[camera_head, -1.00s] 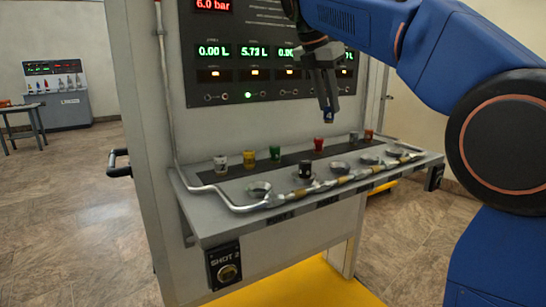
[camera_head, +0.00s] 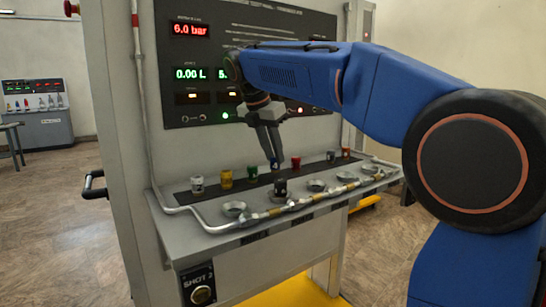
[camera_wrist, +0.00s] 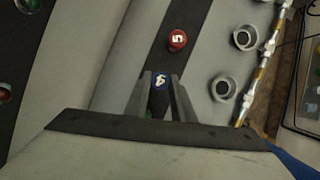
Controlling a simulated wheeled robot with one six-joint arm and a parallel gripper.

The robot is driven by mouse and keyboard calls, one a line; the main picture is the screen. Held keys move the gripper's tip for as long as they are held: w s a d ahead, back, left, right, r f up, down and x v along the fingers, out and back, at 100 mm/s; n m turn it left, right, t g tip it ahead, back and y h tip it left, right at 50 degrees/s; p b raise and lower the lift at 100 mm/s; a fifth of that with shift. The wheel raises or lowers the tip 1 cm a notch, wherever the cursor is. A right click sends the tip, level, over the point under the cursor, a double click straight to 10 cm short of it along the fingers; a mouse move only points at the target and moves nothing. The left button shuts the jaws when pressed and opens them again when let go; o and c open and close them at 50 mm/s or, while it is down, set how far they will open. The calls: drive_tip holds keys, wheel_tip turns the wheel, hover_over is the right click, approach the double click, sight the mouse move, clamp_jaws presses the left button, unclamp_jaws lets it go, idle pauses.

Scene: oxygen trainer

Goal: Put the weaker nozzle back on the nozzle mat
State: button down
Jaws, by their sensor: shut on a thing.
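My gripper (camera_head: 272,158) is shut on a small blue nozzle (camera_wrist: 160,80) with a white digit on its top. The blue nozzle also shows at the fingertips in the head view (camera_head: 274,164). It is low over the dark nozzle mat (camera_head: 313,167), between the green nozzle (camera_head: 252,172) and the red nozzle (camera_head: 295,162). I cannot tell whether it touches the mat. The red nozzle, marked 5, stands ahead of the fingers in the wrist view (camera_wrist: 177,40). A black nozzle (camera_head: 280,187) sits in one of the round sockets in front of the mat.
White (camera_head: 198,184) and yellow (camera_head: 226,178) nozzles stand on the mat's left part, dark (camera_head: 330,156) and orange-brown (camera_head: 346,152) ones on its right. An open socket (camera_head: 234,209) and a metal pipe (camera_head: 290,207) run along the shelf front. The display panel (camera_head: 185,60) rises behind.

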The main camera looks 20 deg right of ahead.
drive_tip(key=shift+f, duration=0.6)
drive_tip(key=shift+f, duration=0.1)
drive_tip(key=c, duration=1.5)
unclamp_jaws()
drive_tip(key=v, duration=1.2)
